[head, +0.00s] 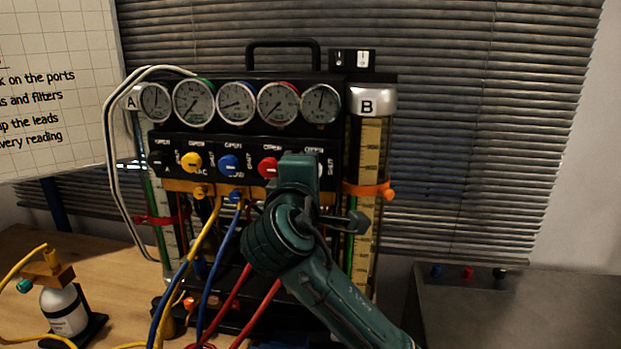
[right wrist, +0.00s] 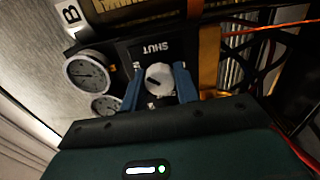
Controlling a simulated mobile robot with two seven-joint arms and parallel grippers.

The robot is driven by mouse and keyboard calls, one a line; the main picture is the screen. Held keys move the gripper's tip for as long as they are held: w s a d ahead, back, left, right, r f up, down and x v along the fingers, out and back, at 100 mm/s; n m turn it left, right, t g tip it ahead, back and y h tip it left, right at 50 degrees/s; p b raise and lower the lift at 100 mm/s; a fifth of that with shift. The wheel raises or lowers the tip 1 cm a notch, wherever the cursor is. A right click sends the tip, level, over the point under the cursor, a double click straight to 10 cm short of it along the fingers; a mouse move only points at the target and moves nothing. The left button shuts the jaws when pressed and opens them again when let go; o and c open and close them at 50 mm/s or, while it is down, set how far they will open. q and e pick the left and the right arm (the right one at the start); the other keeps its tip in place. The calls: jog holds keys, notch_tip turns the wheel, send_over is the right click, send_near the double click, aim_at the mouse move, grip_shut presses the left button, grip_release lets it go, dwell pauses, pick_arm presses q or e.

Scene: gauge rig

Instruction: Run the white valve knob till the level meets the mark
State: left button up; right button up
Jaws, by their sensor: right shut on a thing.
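The white valve knob (right wrist: 158,78) shows in the right wrist view beside the word SHUT, its dark pointer line visible. My right gripper (right wrist: 160,90) is shut on it, with one blue finger on each side. In the head view my right gripper (head: 300,168) covers the knob at the right end of the valve row. Tube B (head: 366,245) stands to the right with a yellow scale, and an orange mark band (head: 366,190) is clamped around it. I cannot make out its liquid level clearly. My left gripper is not in view.
Yellow (head: 191,162), blue (head: 229,165) and red (head: 268,167) knobs sit left of my gripper, below several gauges (head: 237,101). Tube A with a red band (head: 160,220) stands at the left. Hoses hang in front. A small bottle (head: 63,310) stands at the lower left.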

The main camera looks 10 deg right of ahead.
jog(key=m+b, duration=0.1)
jog(key=m, duration=0.3)
jog(key=shift+f+m+b, duration=0.15)
jog(key=shift+m+b, duration=0.9)
jog(key=shift+m, duration=1.55)
jog(key=o, duration=1)
jog(key=shift+c, duration=0.2)
